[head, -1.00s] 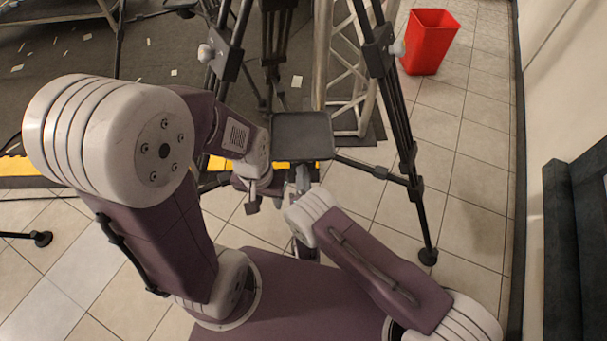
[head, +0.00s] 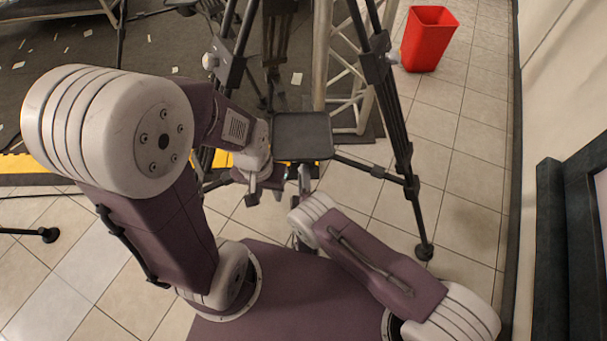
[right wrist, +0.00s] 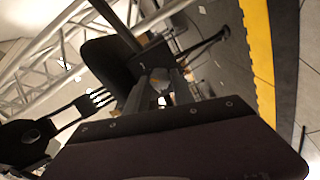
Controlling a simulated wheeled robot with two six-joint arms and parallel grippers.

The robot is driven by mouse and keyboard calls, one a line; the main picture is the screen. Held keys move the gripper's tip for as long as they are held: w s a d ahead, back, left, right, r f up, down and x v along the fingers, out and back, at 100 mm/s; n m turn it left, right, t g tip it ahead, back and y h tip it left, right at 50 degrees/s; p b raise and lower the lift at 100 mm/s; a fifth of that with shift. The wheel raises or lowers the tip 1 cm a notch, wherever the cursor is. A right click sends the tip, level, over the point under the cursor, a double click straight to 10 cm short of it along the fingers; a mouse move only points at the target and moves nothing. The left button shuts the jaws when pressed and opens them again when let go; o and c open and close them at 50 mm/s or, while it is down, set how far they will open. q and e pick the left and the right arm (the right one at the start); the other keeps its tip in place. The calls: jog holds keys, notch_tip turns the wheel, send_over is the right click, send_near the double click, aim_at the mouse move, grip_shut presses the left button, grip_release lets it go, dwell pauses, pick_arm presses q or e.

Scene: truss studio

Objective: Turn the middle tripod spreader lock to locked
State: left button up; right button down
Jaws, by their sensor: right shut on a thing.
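The tripod (head: 404,155) stands ahead of me, with black legs and a dark square plate (head: 302,136) between them. My right gripper (head: 304,178) is just below the plate's front edge, small in the head view. In the right wrist view its fingers (right wrist: 160,86) are shut on a small pale piece at the tripod, probably the spreader lock. The fingers hide most of it, so its setting cannot be told. My left gripper (head: 266,193) is left of the right one and slightly lower, its fingers apart with nothing visible between them.
A red bin (head: 428,40) stands on the tiles at the back right. A metal truss (head: 345,70) rises behind the tripod. Yellow edging (head: 25,163) borders the dark floor at left. A dark upright object (head: 570,240) stands at the right wall.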

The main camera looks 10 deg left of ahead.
pick_arm(q)
jog(key=shift+r, duration=0.1)
pick_arm(e)
jog(key=shift+m, duration=0.3)
jog(key=c, duration=1.1)
grip_release()
jog(key=shift+f, duration=0.1)
